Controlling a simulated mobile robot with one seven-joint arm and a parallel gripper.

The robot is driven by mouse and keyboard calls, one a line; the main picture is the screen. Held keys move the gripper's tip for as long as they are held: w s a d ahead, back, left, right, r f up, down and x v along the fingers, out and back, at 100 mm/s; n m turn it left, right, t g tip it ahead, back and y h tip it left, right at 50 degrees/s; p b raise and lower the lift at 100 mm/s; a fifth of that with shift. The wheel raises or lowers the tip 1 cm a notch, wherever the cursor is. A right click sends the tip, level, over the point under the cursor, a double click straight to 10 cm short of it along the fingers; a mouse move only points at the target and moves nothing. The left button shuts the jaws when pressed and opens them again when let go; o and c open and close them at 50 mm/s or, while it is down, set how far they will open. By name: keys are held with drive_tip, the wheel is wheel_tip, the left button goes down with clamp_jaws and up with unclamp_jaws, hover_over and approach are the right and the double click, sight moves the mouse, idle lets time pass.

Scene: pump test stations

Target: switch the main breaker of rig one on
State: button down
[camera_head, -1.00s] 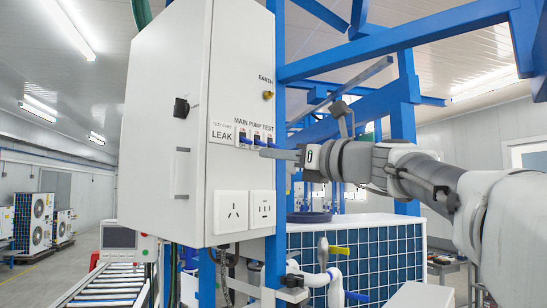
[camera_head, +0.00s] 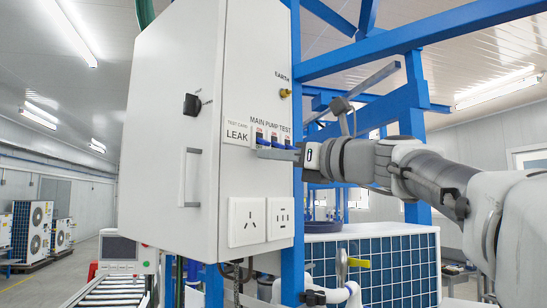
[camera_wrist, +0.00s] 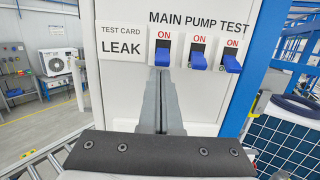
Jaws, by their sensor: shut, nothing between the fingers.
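The main breaker (camera_wrist: 162,57) is the leftmost of three blue-levered switches on the white cabinet, under the word MAIN. It also shows in the head view (camera_head: 261,140). Its blue lever sticks out below a red ON mark, like its neighbours' levers. The pump switch (camera_wrist: 199,61) and the test switch (camera_wrist: 232,63) are to its right. My gripper (camera_wrist: 162,72) is shut and empty. Its grey fingertips are just below the main breaker's lever, and in the head view my gripper (camera_head: 260,153) reaches in from the right. I cannot tell whether the tips touch the lever.
The cabinet (camera_head: 170,120) has a black knob (camera_head: 192,104) and a handle (camera_head: 190,177) on its left side. A blue frame post (camera_head: 293,265) stands close to the cabinet's right edge, beneath my arm.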

drive_tip(key=shift+s+d+r+p, duration=0.2)
drive_tip(key=shift+s+r+p, duration=0.05)
drive_tip(key=shift+r+p, duration=0.35)
idle(0.7)
drive_tip(key=shift+s+d+r+p, duration=0.15)
drive_tip(key=shift+r+p, duration=0.5)
drive_tip(key=shift+p, duration=0.2)
drive_tip(key=shift+d+f, duration=0.1)
drive_tip(key=shift+f, duration=0.1)
drive_tip(key=shift+r, duration=0.1)
